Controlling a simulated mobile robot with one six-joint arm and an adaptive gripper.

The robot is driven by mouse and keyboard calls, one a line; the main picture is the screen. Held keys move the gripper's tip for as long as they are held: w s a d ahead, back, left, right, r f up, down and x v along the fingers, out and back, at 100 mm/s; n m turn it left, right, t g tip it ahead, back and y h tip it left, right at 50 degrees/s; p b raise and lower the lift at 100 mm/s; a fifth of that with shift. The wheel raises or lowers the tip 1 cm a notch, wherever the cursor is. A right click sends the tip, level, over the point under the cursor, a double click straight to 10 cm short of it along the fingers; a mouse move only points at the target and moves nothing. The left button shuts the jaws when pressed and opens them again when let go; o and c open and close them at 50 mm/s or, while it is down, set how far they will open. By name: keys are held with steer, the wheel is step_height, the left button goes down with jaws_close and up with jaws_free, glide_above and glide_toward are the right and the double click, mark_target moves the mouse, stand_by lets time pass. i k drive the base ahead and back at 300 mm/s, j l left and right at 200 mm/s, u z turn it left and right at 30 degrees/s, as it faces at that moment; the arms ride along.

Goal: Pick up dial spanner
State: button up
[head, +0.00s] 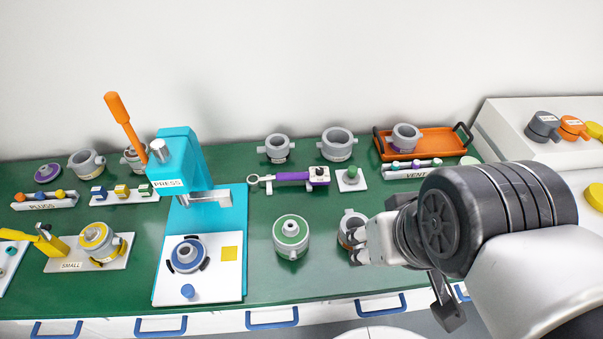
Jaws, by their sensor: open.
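The dial spanner (292,177) lies on the green bench top, right of the press. It has a grey open ring at its left end, a purple handle and a purple block with a small dial at its right end. My gripper (357,247) is open, in front and to the right of the spanner and apart from it. Its fingers are beside a grey ring-shaped body (350,221) and partly hide it; I cannot tell whether they touch. The spanner is in plain view.
A teal press (181,165) with an orange lever stands left of the spanner. A small plate with a green knob (351,175) sits close to its right. A green-topped grey cylinder (291,236) stands in front, grey rings (275,148) behind. An orange tray (440,142) is back right.

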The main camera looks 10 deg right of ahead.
mark_target(314, 180)
steer(key=z, duration=1.4)
steer(key=u, duration=1.55)
steer(key=i+l+z, duration=0.15)
steer(key=i, duration=0.35)
